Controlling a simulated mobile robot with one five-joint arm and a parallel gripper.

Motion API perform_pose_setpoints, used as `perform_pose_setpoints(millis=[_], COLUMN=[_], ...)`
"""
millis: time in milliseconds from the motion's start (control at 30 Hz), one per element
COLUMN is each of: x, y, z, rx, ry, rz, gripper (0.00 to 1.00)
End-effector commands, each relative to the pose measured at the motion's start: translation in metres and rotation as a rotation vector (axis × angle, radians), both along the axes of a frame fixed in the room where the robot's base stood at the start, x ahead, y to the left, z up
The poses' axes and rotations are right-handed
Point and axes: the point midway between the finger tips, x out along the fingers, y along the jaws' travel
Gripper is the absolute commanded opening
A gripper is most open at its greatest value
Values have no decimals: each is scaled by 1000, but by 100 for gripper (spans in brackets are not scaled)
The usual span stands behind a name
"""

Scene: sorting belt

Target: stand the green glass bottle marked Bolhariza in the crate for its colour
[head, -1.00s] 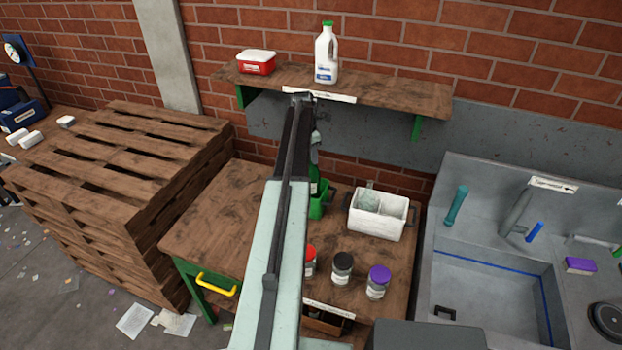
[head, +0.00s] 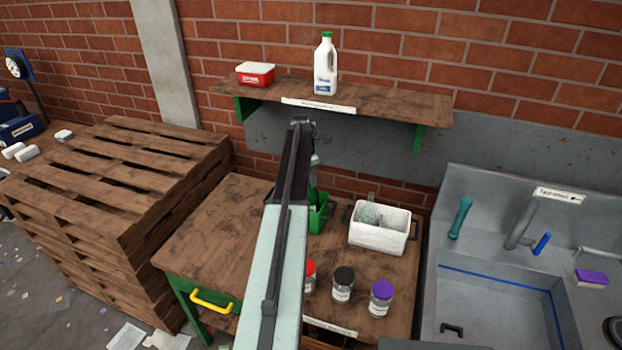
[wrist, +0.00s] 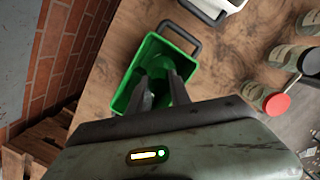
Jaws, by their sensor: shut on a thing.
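The green crate (head: 319,214) stands on the wooden bench, partly hidden behind my arm in the head view. In the wrist view the crate (wrist: 124,98) is below my gripper (wrist: 160,88), and its dark handle is at the upper right. My gripper is shut on the green bottle (wrist: 155,62), which shows between and beyond the fingers, over or inside the crate's opening. How deep the bottle reaches and its label cannot be told. In the head view the gripper is mostly hidden by my arm.
A white crate (head: 378,238) holding clear glass stands just right of the green one. Jars with red, black (head: 343,284) and purple (head: 381,298) lids stand in front. A shelf (head: 390,104) with a milk jug (head: 325,66) and red tub (head: 255,74) hangs above. Bench left is clear.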

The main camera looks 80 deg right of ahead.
Motion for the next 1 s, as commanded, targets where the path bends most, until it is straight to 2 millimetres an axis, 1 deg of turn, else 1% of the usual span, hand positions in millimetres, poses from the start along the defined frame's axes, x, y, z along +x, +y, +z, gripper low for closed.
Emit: perform_pose_setpoints(millis=[67,167,200,233,267,533,667,767,867,1000], x=[0,0,0,1,1,1,1,1,3,7], y=[0,0,0,0,0,0,0,0,2,4], z=[-4,-3,-3,-3,-3,-2,3,14,32,63], rx=[0,0,0,0,0,0,0,0,0,0], ry=[0,0,0,0,0,0,0,0,0,0], rz=[0,0,1,1,1,1,1,2,2,3], gripper=[0,0,35,43,46,46,46,46,46,46])
